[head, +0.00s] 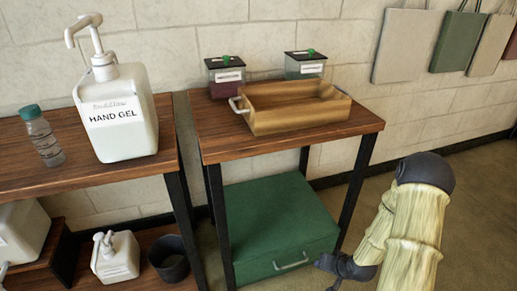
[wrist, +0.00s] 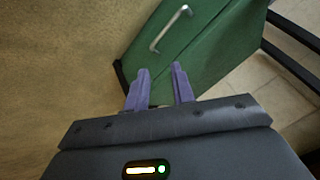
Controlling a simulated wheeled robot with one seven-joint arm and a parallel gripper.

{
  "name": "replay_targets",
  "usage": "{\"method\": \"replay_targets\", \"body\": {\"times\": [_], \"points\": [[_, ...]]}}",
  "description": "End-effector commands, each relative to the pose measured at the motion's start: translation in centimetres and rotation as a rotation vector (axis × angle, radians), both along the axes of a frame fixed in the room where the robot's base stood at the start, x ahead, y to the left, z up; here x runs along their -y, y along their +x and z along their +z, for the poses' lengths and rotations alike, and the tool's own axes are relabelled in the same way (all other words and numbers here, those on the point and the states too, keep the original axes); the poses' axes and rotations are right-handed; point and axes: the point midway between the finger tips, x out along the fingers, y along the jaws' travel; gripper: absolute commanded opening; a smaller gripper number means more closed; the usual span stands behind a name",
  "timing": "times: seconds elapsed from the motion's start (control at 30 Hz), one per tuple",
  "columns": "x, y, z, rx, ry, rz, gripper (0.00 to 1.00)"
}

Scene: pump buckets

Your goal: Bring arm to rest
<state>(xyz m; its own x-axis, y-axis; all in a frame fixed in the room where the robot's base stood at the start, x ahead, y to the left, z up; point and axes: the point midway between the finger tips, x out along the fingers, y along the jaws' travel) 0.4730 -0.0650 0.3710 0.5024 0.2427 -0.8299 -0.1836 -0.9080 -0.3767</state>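My arm, in a pale yellow sleeve, is at the lower right of the head view, in front of and to the right of the small table (head: 240,148). In the wrist view my gripper (wrist: 158,88) shows two purple fingers with a gap between them. Nothing is seen between the fingers. The gripper points toward the green box (wrist: 195,50) with its metal handle, and I cannot tell the distance. In the head view the green box (head: 275,215) sits under the small table, and my dark wrist is near its lower right corner. The fingertips are not clear in that view.
A wooden tray (head: 290,122) and two small lidded containers stand on the small table. A hand gel pump bottle (head: 125,130) and a clear bottle (head: 42,138) stand on the left table. A table leg (head: 355,185) is near my arm. Floor is open at right.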

Motion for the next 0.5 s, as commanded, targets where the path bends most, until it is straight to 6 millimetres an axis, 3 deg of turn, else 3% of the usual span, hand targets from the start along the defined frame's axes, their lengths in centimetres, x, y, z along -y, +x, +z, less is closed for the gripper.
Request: {"method": "replay_targets", "body": {"times": [0.03,0.27,0.5], "points": [[0.0,0.2,2.1,-0.008,-0.042,0.020,0.25],[-0.1,-0.6,9.2,-0.080,-0.205,0.087,0.25],[-1.1,-2.8,16.9,-0.145,-0.322,0.133,0.25]]}}
